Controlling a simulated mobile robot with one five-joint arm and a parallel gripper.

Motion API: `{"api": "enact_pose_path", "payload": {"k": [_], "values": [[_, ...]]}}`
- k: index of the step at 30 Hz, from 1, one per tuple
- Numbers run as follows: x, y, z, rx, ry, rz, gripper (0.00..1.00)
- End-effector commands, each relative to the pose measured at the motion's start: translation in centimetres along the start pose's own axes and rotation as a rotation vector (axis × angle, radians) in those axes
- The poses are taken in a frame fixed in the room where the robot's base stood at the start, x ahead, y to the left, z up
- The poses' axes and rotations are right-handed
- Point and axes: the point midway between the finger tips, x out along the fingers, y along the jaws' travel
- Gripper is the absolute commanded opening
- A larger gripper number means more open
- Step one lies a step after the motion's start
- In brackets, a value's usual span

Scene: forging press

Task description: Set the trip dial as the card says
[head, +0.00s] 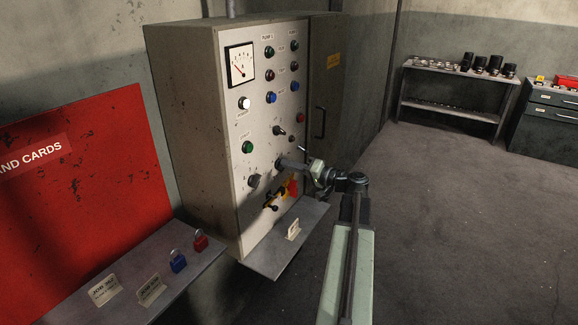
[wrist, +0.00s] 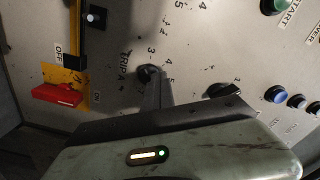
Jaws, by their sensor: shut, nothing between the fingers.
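The trip dial (wrist: 148,72) is a small dark knob on the grey panel. A label beside it reads TRIP A, and figures such as 3, 4 and 5 stand around it. My gripper (wrist: 154,84) is shut and empty, its narrow fingers pointing at this knob and covering part of it. I cannot tell if they touch it. The knob's pointer is hidden. In the head view my gripper (head: 289,164) is at the panel's lower right. A small card (head: 293,230) stands on the ledge under the panel; its text is too small to read.
Another black knob (wrist: 224,91) is close by on the right. A red handle (wrist: 57,95) on a yellow plate marked OFF is on the left. Job cards (head: 103,290), a blue padlock (head: 178,261) and a red padlock (head: 200,242) are on the left shelf. Floor at right is clear.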

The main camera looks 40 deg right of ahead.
Motion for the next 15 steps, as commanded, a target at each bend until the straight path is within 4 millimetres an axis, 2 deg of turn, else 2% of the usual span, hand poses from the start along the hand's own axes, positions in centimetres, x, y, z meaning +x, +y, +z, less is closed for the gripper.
{"api": "enact_pose_path", "payload": {"k": [11, 15], "values": [[-0.5, -0.7, 0.1, 0.000, 0.001, 0.001, 0.00], [-1.8, -0.7, 0.1, 0.000, 0.003, 0.002, 0.00]]}}
